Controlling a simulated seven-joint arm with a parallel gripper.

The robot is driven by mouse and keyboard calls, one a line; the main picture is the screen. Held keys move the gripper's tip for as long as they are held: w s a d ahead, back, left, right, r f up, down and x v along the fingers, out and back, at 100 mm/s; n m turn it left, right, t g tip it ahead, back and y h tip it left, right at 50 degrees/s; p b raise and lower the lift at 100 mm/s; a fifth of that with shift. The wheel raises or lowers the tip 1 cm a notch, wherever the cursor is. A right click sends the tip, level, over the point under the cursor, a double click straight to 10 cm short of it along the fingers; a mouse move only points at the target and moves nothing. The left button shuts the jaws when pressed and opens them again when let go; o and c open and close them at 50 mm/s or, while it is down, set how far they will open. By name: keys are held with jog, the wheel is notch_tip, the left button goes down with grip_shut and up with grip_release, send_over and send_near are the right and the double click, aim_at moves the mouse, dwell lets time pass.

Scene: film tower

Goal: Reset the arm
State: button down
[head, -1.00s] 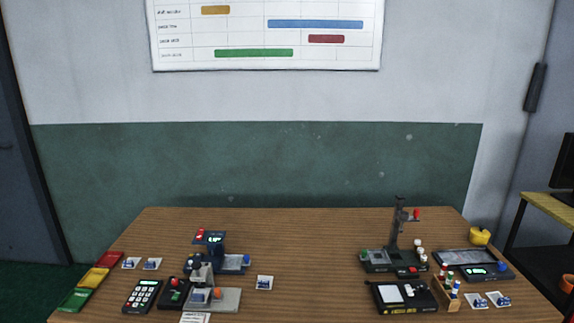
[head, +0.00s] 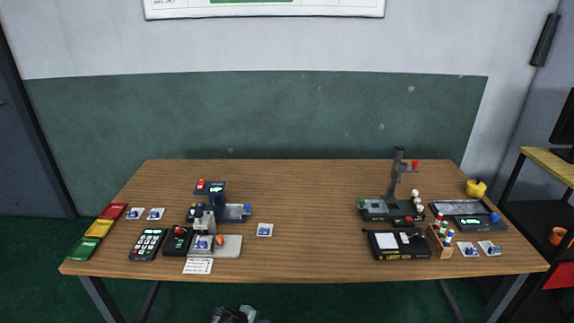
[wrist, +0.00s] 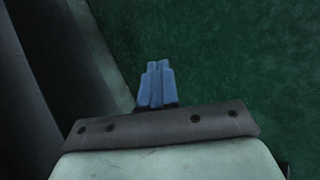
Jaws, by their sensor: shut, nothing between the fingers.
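My gripper (wrist: 157,66) shows in the wrist view with its blue fingers pressed together and nothing between them. It hangs over the dark green floor (wrist: 240,65), apart from the table and its objects. In the head view a dark part of my arm shows at the bottom edge, left of centre, in front of the table; the fingers cannot be made out there.
The wooden table (head: 315,240) holds a device with a small display (head: 216,190) at left, red, yellow and green trays (head: 98,228) at the far left, and a stand with a post (head: 397,175) at right. The table's middle is clear.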

jog(key=s+d+f+m+g, duration=0.2)
jog(key=s+d+f, duration=0.2)
jog(key=d, duration=0.2)
jog(key=s+d+f+m+g+y, duration=0.1)
jog(key=s+d+f+g, duration=0.1)
jog(key=s+d+f, duration=0.3)
jog(key=s+d+f+m+g, duration=0.2)
jog(key=s+d+g, duration=0.1)
jog(key=d, duration=0.5)
jog(key=s+d+f+m+g+y, duration=0.2)
jog(key=s+d+m+y, duration=0.1)
jog(key=s, duration=0.7)
jog(key=s+d+f+m+g+y, duration=0.2)
jog(key=s+d+m+g+y, duration=0.1)
jog(key=s, duration=0.6)
jog(key=shift+s+d+f+m, duration=0.15)
jog(key=shift+s+d+m, duration=0.15)
jog(key=shift+s, duration=0.1)
jog(key=c, duration=1.8)
grip_release()
